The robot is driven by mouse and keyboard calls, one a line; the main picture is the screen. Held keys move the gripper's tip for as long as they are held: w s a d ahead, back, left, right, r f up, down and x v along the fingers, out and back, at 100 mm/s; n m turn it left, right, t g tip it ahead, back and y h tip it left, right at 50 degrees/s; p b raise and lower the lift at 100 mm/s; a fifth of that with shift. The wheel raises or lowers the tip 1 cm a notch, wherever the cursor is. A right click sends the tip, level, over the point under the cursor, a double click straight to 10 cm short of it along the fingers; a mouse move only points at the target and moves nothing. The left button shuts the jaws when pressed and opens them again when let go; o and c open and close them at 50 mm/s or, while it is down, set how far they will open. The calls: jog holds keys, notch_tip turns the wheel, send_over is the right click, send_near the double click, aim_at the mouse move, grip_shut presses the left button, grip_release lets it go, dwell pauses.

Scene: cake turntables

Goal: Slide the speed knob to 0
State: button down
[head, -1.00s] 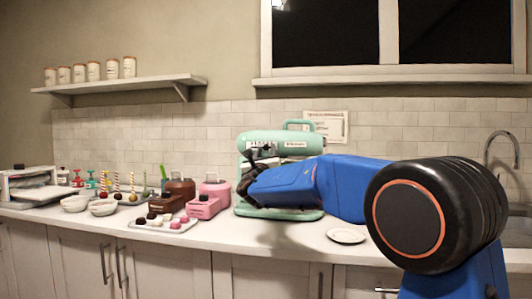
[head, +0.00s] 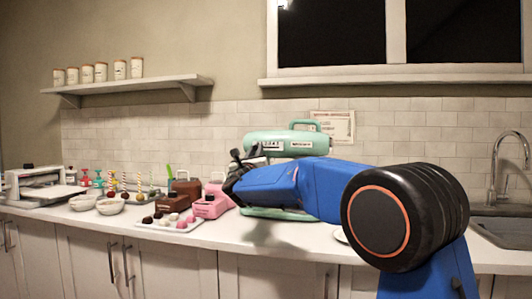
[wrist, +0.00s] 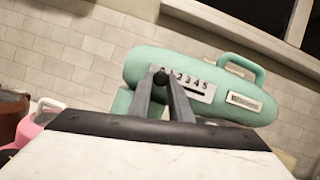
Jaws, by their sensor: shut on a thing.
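The mint-green mixer (head: 285,144) stands on the counter against the tiled wall, its upper body partly behind my arm. In the wrist view the mixer (wrist: 150,64) has a pale speed panel (wrist: 205,92) with a row of numbers and a dark slot. The small black speed knob (wrist: 160,77) is at the panel's left end, by the low numbers; its exact mark is hard to read. My gripper (wrist: 162,84) is shut on the knob, its two grey fingers converging there. In the head view my gripper (head: 246,163) is at the mixer's left front.
A tray of sweets (head: 168,224), bowls (head: 110,206) and candles (head: 112,181) lie further left. A sink (head: 505,230) is at the right.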

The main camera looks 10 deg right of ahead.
jog(key=shift+a+r, duration=0.1)
jog(key=shift+a, duration=0.05)
jog(key=c, duration=1.7)
grip_release()
jog(key=shift+w+a, duration=0.1)
jog(key=shift+a, duration=0.05)
jog(key=v, duration=1.7)
jog(key=shift+s, duration=0.25)
jog(key=shift+s, duration=0.1)
